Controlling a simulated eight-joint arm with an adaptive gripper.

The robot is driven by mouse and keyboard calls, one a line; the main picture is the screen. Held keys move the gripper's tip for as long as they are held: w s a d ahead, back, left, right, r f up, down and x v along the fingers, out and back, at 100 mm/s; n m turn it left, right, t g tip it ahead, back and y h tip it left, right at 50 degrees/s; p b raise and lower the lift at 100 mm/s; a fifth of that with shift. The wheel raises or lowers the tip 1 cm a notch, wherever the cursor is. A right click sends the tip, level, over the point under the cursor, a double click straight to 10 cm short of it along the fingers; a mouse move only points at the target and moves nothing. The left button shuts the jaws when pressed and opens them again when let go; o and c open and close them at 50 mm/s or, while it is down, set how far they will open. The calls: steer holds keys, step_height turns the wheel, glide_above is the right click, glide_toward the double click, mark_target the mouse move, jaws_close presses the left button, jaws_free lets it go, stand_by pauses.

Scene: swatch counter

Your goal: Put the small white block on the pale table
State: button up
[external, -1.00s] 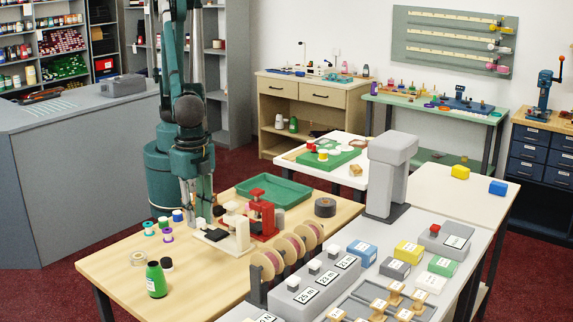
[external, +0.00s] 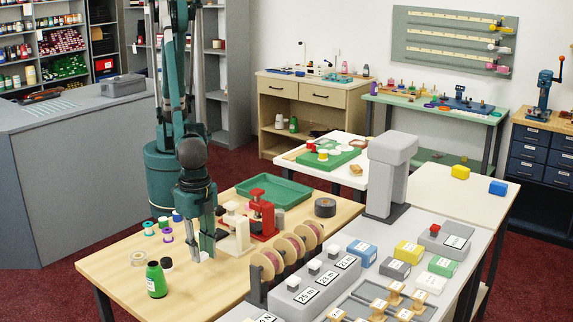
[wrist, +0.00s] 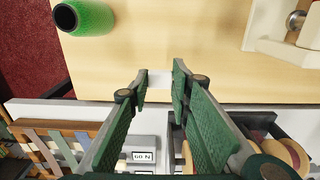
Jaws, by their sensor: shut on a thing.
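My gripper (external: 202,256) is low over the near part of the light wooden table (external: 120,262), to the right of a green bottle (external: 156,281). In the wrist view its fingers (wrist: 160,84) are closed on the sides of the small white block (wrist: 160,78). The block is mostly hidden by the fingers in the external view. I cannot tell whether it touches the wood or hangs just above it. A pale cream-white table (external: 452,188) stands at the right, beyond the grey counter, with free top.
White and red presses (external: 262,215) and a row of spools (external: 289,250) stand right of my gripper. A green tray (external: 272,191) lies behind. A tall grey post (external: 388,175) stands before the pale table.

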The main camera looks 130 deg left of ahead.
glide_above(205, 287)
steer(key=shift+f, duration=3.05)
steer(key=shift+f+b, duration=0.45)
steer(key=shift+f, duration=1.45)
steer(key=shift+f, duration=0.2)
steer(key=o, duration=0.7)
steer(key=shift+c, duration=0.2)
steer(key=shift+r, duration=0.2)
step_height(205, 287, up, 12)
steer(key=shift+r+p, duration=0.1)
steer(key=shift+p, duration=0.5)
